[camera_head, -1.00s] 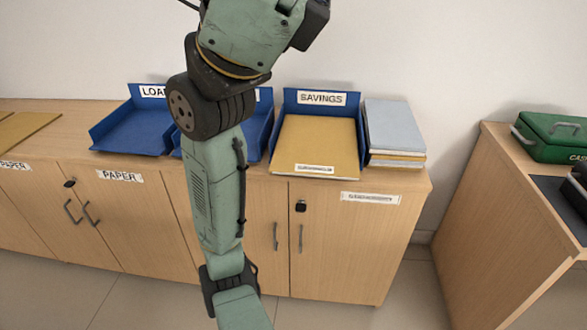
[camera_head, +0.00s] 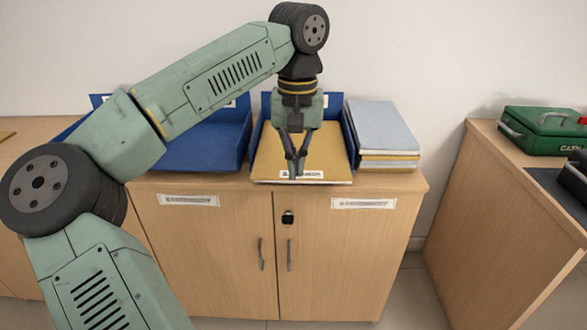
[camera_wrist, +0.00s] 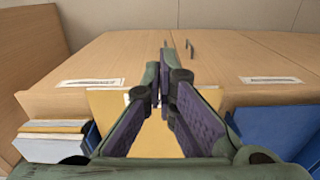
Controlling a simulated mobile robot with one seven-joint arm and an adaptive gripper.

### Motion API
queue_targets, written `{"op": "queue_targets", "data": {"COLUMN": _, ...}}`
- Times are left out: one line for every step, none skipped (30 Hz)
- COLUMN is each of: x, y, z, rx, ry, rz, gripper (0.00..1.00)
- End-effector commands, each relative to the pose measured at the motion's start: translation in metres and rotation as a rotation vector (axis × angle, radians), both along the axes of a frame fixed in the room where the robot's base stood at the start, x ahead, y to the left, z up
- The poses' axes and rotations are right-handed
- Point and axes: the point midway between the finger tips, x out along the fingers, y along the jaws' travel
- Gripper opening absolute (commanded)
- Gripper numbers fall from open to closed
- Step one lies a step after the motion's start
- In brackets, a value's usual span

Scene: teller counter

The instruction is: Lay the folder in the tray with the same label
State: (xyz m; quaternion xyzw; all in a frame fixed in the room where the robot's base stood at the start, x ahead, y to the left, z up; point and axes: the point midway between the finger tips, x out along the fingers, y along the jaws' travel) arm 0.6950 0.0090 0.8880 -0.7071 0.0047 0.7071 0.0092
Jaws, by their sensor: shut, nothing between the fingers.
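The yellow folder (camera_head: 328,148) lies flat in a blue tray (camera_head: 349,128) on the counter, its white label strip at the front edge. That print is too small to read. My arm now hides the tray's back label, which read SAVINGS earlier. My gripper (camera_head: 297,174) is shut and empty, pointing down in front of the folder's front part; I cannot tell if it touches. In the wrist view, the fingers (camera_wrist: 163,65) converge at their tips, with the folder (camera_wrist: 155,140) behind and below them.
Another blue tray (camera_head: 213,142) stands to the left, partly behind my arm. A stack of folders and papers (camera_head: 385,132) sits close on the right. A green cash box (camera_head: 543,135) is on the separate right counter. Cabinet doors (camera_head: 340,250) drop below the front edge.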

Motion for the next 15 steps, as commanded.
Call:
{"op": "queue_targets", "data": {"x": -0.001, "y": 0.000, "z": -0.010, "rx": -0.002, "ry": 0.003, "rz": -0.001, "gripper": 0.00}}
{"op": "queue_targets", "data": {"x": -0.001, "y": 0.000, "z": -0.016, "rx": -0.003, "ry": 0.004, "rz": -0.001, "gripper": 0.00}}
{"op": "queue_targets", "data": {"x": -0.001, "y": 0.000, "z": -0.024, "rx": -0.003, "ry": 0.004, "rz": -0.001, "gripper": 0.00}}
{"op": "queue_targets", "data": {"x": -0.001, "y": 0.000, "z": -0.030, "rx": -0.003, "ry": 0.003, "rz": 0.000, "gripper": 0.00}}
{"op": "queue_targets", "data": {"x": -0.001, "y": 0.000, "z": -0.037, "rx": -0.003, "ry": 0.003, "rz": -0.001, "gripper": 0.00}}
{"op": "queue_targets", "data": {"x": -0.001, "y": 0.000, "z": -0.046, "rx": -0.004, "ry": 0.003, "rz": 0.000, "gripper": 0.00}}
{"op": "queue_targets", "data": {"x": -0.001, "y": 0.000, "z": -0.052, "rx": -0.004, "ry": 0.004, "rz": -0.001, "gripper": 0.00}}
{"op": "queue_targets", "data": {"x": -0.001, "y": -0.001, "z": -0.059, "rx": -0.005, "ry": 0.003, "rz": -0.001, "gripper": 0.00}}
{"op": "queue_targets", "data": {"x": -0.001, "y": -0.001, "z": -0.067, "rx": -0.005, "ry": 0.003, "rz": -0.001, "gripper": 0.00}}
{"op": "queue_targets", "data": {"x": -0.001, "y": -0.001, "z": -0.073, "rx": -0.005, "ry": 0.003, "rz": -0.002, "gripper": 0.00}}
{"op": "queue_targets", "data": {"x": -0.001, "y": -0.001, "z": -0.080, "rx": -0.006, "ry": 0.003, "rz": -0.002, "gripper": 0.00}}
{"op": "queue_targets", "data": {"x": -0.001, "y": -0.001, "z": -0.087, "rx": -0.006, "ry": 0.003, "rz": -0.002, "gripper": 0.00}}
{"op": "queue_targets", "data": {"x": 0.004, "y": -0.002, "z": -0.085, "rx": -0.006, "ry": 0.000, "rz": -0.001, "gripper": 0.00}}
{"op": "queue_targets", "data": {"x": 0.011, "y": -0.002, "z": -0.083, "rx": -0.006, "ry": -0.001, "rz": 0.001, "gripper": 0.00}}
{"op": "queue_targets", "data": {"x": 0.017, "y": -0.003, "z": -0.083, "rx": -0.006, "ry": 0.000, "rz": 0.001, "gripper": 0.00}}
